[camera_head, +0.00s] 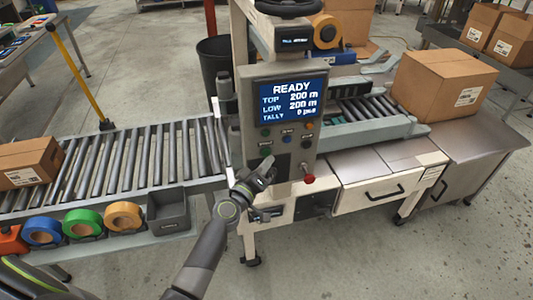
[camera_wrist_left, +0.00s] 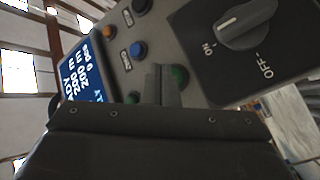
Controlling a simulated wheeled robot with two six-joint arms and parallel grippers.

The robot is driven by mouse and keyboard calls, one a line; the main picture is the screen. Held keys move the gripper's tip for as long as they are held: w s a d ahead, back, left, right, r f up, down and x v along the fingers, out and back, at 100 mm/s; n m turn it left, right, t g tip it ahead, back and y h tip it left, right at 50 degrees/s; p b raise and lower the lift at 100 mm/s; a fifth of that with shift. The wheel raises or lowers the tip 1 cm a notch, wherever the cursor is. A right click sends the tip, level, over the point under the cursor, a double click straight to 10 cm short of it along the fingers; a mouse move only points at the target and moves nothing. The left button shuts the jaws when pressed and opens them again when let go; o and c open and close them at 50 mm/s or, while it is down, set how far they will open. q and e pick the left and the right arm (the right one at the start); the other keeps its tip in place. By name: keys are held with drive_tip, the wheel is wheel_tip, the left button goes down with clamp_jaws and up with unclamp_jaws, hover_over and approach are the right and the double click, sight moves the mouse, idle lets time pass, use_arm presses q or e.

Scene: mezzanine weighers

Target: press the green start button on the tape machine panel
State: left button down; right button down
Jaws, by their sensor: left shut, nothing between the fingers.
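The tape machine panel (camera_head: 250,112) is grey, with a lit screen (camera_head: 291,99) reading READY. Below the screen are several coloured buttons. A green button (camera_head: 265,150) is at the panel's lower left; in the left wrist view a green button (camera_wrist_left: 180,75) shows just right of my fingertips, partly hidden by them. A second, darker green button (camera_wrist_left: 134,97) shows closer to the screen. My left gripper (camera_head: 268,167) is shut and empty, in front of the panel's lower left; it also shows in the left wrist view (camera_wrist_left: 163,72). Contact with the button cannot be told. My right gripper is out of view.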

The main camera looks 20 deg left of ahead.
use_arm(q)
drive_tip(key=shift+w+a, duration=0.1)
drive_tip(key=shift+w, duration=0.05)
drive_tip(key=shift+w+a, duration=0.15)
drive_tip(key=shift+w, duration=0.05)
idle(0.3)
drive_tip(key=shift+w+a+b, duration=0.25)
drive_tip(key=shift+w+b, duration=0.1)
idle(0.7)
drive_tip(key=shift+s+d, duration=0.1)
drive_tip(key=shift+s, duration=0.05)
drive_tip(key=shift+s+d, duration=0.4)
drive_tip(key=shift+s, duration=0.2)
drive_tip(key=shift+s+d, duration=0.7)
drive_tip(key=shift+s, duration=0.35)
drive_tip(key=shift+s+d, duration=0.7)
drive_tip(key=shift+s, duration=0.3)
